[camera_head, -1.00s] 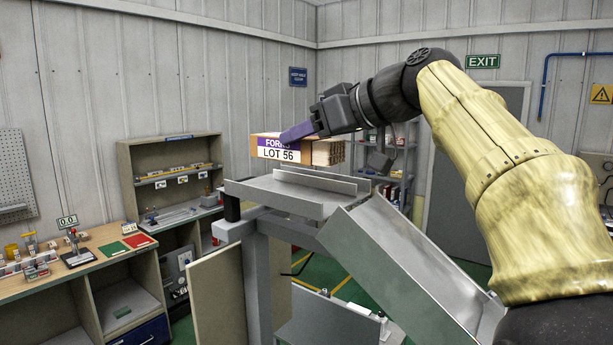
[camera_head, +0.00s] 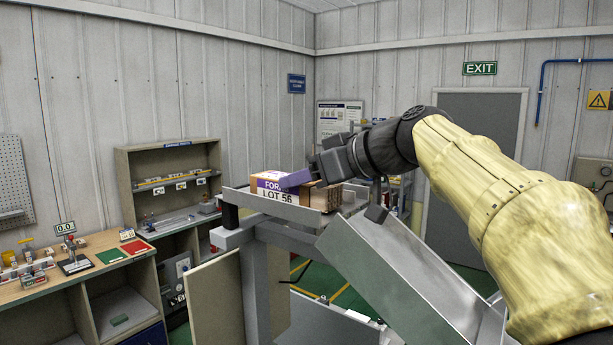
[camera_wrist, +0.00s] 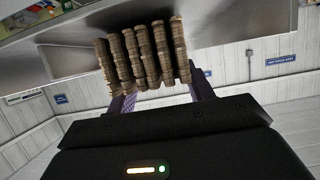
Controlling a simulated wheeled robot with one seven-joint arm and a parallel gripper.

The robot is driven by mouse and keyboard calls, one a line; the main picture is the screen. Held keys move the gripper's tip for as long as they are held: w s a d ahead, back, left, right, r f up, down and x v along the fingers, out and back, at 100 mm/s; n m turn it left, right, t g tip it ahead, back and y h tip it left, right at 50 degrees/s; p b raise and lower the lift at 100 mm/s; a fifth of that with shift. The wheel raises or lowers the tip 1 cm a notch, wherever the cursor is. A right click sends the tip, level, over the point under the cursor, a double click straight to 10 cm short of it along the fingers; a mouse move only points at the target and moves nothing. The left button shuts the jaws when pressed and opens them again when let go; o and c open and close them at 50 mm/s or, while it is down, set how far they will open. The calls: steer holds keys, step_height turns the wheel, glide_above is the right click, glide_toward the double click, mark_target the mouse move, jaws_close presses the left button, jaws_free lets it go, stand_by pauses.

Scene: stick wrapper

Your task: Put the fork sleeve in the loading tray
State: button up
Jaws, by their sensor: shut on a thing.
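The fork sleeve (camera_head: 268,184) is a box with a purple and white label reading FORKS LOT 56. Its open end shows stacked brown wooden pieces, which also show in the wrist view (camera_wrist: 143,55). My gripper (camera_head: 297,180) is shut on the sleeve, with a purple finger across its near side. The sleeve is at the metal loading tray (camera_head: 243,200), behind its front lip, which hides its lower edge. I cannot tell whether its underside touches the tray floor. In the wrist view, the fingers (camera_wrist: 160,100) flank the stacks and the tray metal (camera_wrist: 235,40) is close beyond them.
A sloped metal chute (camera_head: 390,265) stands right of the tray, under my arm. A workbench (camera_head: 95,262) with small items and a shelf unit (camera_head: 165,160) are at the left. A grey door (camera_head: 480,150) is at the back right.

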steer(key=shift+f, duration=0.2)
steer(key=o, duration=1)
steer(key=shift+r, duration=0.2)
steer(key=b+v, duration=0.3)
steer(key=v, duration=0.9)
